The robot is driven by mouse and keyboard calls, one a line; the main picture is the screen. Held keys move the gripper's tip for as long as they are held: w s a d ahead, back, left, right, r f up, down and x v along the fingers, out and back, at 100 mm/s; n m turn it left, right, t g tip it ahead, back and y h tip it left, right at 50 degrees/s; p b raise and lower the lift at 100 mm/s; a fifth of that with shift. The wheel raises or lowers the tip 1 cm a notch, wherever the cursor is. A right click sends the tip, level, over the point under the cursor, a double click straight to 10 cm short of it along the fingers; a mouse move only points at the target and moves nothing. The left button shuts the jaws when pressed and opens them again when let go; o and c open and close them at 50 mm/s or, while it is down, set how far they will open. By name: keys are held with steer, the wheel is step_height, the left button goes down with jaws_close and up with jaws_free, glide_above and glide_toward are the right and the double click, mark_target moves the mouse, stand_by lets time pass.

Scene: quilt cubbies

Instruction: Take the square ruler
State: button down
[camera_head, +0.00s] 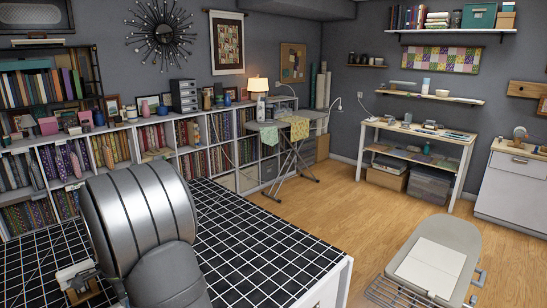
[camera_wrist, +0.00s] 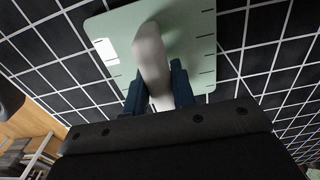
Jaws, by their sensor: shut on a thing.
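The square ruler (camera_wrist: 194,42) is a pale green square plate with dark tick marks along its edges and a white label near its left edge. It shows in the wrist view against the black gridded table top (camera_wrist: 240,65). A smooth grey-white handle (camera_wrist: 150,52) stands up from its middle. My gripper (camera_wrist: 158,88) is shut on this handle, with a dark blue finger on each side. I cannot tell whether the ruler touches the table or is lifted off it. In the head view my arm hides the ruler and the gripper.
The gridded table (camera_head: 245,235) is clear to the right of my arm. A small pale machine (camera_head: 76,275) sits at the table's left. An ironing board (camera_head: 435,265) stands at the lower right. Fabric-filled cubbies (camera_head: 215,130) line the back wall. Wooden floor (camera_head: 335,195) lies open between.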

steer(key=shift+r, duration=3.25)
